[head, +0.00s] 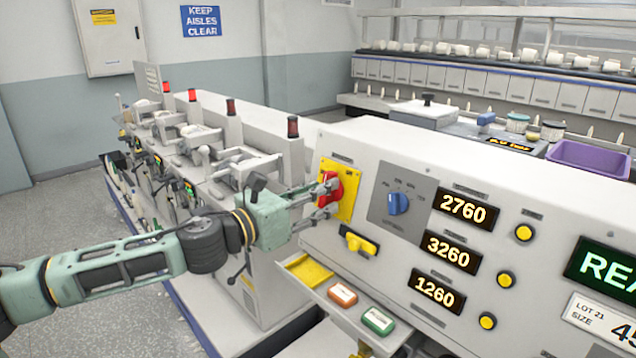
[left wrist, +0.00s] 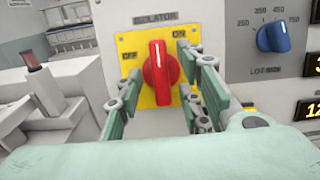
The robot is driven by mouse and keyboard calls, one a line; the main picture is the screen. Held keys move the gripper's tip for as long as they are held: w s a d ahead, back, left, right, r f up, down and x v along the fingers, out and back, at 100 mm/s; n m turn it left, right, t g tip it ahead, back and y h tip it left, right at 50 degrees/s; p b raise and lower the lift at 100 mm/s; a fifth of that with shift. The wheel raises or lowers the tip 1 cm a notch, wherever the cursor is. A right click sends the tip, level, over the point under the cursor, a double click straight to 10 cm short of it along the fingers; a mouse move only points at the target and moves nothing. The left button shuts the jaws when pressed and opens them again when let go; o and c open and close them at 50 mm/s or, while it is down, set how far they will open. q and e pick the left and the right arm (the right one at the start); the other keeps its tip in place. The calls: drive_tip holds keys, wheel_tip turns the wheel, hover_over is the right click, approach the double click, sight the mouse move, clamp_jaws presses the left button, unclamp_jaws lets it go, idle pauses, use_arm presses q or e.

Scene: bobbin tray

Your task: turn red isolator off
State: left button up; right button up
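The red isolator (head: 329,188) is a rotary knob on a yellow plate (head: 347,197) on the slanted machine panel. In the left wrist view the red knob (left wrist: 160,78) stands close to upright, between the OFF label (left wrist: 130,55) on its left and the ON label (left wrist: 180,35) at its upper right. My left gripper (head: 328,197) is at the plate, open, with its fingers on either side of the knob. In the left wrist view gaps show between both fingers and the knob. My right gripper is not in view.
A blue selector knob (head: 398,203) and number displays (head: 464,210) sit right of the isolator. A yellow handle (head: 360,243) is below it, above an open tray (head: 330,305) with coloured blocks. Machine heads (head: 185,140) with red lamps stand to the left.

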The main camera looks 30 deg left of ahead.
use_arm(q)
drive_tip(key=shift+w+d, duration=0.1)
drive_tip(key=shift+w, duration=0.1)
drive_tip(key=shift+c, duration=0.4)
drive_tip(key=c, duration=0.8)
